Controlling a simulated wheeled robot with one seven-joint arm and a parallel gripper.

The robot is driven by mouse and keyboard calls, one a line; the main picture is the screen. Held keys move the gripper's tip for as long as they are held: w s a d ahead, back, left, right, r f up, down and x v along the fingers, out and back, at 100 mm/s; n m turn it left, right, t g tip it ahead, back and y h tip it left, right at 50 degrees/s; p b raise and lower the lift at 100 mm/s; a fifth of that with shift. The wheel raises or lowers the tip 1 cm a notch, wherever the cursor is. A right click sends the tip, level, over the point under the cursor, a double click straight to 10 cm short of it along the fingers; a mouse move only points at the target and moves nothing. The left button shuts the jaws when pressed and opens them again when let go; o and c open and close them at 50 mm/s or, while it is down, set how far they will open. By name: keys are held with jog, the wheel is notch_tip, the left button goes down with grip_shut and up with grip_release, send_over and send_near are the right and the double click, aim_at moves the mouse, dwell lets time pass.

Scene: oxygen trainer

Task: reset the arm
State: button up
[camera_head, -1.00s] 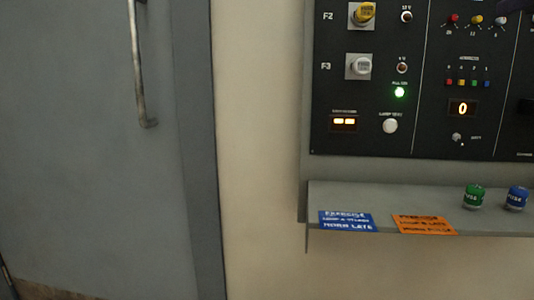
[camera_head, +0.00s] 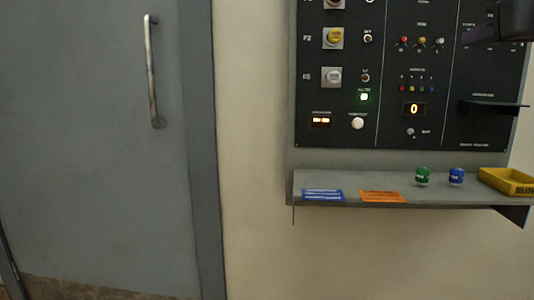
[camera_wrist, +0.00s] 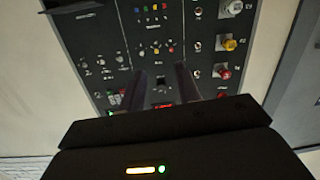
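My gripper (camera_wrist: 165,88) shows in the wrist view with two dark fingers apart and nothing seen between them. It is in front of the dark control panel, which looks upside down there (camera_wrist: 120,50). In the head view the panel (camera_head: 450,110) is on the wall at the upper right. A dark part of my arm covers its upper right corner.
A grey shelf (camera_head: 310,181) below the panel holds a blue card (camera_head: 322,195), an orange card (camera_head: 382,197), a green fuse (camera_head: 422,176), a blue fuse (camera_head: 456,176) and a yellow tray (camera_head: 497,182). A grey door (camera_head: 90,150) stands left.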

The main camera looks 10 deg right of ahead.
jog(key=w+a+f+g+y+p, duration=0.1)
jog(key=a+f+g, duration=0.1)
jog(key=a+f, duration=0.45)
jog(key=a+f+g+y+p, duration=0.15)
jog(key=a+f, duration=0.25)
jog(key=f, duration=0.5)
jog(key=w+a+f+g+y+p, duration=0.1)
jog(key=a+f+g+y, duration=0.15)
jog(key=a+f, duration=0.4)
jog(key=s+a+f+g, duration=0.1)
jog(key=s+a+f, duration=0.1)
jog(key=f, duration=0.5)
jog(key=s+a+f+g+h+p, duration=0.1)
jog(key=s+f, duration=0.3)
jog(key=f, duration=0.4)
jog(key=s+a+f+n+g, duration=0.1)
jog(key=s+a+f+g, duration=0.1)
jog(key=f, duration=0.5)
jog(key=shift+s+a+f+g+h+p, duration=0.4)
jog(key=shift+s+a, duration=0.4)
jog(key=shift+s, duration=0.25)
jog(key=shift+o, duration=0.2)
jog(key=shift+r, duration=0.1)
